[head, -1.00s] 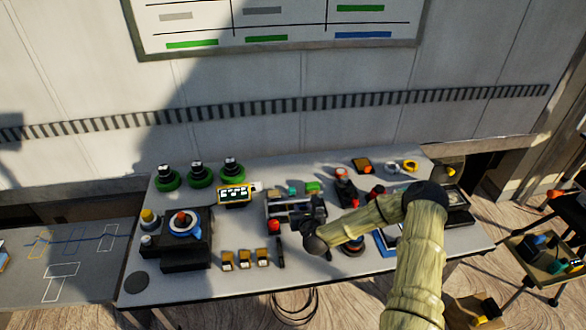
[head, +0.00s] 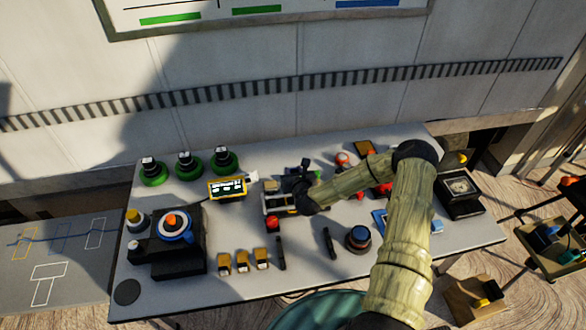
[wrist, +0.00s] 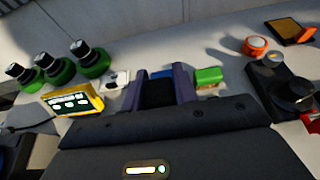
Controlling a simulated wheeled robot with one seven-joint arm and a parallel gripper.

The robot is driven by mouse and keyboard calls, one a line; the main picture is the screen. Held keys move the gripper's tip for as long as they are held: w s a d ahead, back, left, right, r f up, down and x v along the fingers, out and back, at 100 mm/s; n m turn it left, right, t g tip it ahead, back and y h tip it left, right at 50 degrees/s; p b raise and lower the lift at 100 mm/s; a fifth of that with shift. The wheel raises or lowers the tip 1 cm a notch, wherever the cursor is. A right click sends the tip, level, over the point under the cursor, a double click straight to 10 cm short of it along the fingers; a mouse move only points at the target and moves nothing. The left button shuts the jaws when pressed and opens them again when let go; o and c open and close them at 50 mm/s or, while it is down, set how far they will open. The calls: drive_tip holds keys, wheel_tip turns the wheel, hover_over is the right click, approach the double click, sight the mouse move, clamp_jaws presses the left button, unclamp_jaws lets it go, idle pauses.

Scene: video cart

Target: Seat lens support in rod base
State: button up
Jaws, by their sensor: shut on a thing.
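My gripper (head: 297,179) is over the middle of the table, pointing toward the wall. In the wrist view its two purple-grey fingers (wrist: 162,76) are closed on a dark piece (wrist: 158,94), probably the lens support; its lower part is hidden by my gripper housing. A blue patch shows behind it between the fingertips. A grey-white frame with dark bars (head: 277,203) lies just below and left of my gripper in the head view. It may be the rod base, but my wrist covers part of it. I cannot tell whether the held piece touches anything.
A yellow display box (head: 227,187) stands left of my gripper, with several green-based knobs (head: 189,164) behind. A black unit with a blue ring (head: 176,226) stands at left. Small yellow-black blocks (head: 242,261) line the front. A blue-topped round part (head: 358,238) stands at right.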

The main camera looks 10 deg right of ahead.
drive_tip(key=shift+s+d, duration=0.1)
drive_tip(key=shift+s, duration=0.2)
drive_tip(key=shift+f+b, duration=2.65)
drive_tip(key=shift+f, duration=0.2)
drive_tip(key=shift+b, duration=0.4)
drive_tip(key=shift+f+b, duration=1.7)
drive_tip(key=shift+f, duration=0.2)
drive_tip(key=o, duration=1.1)
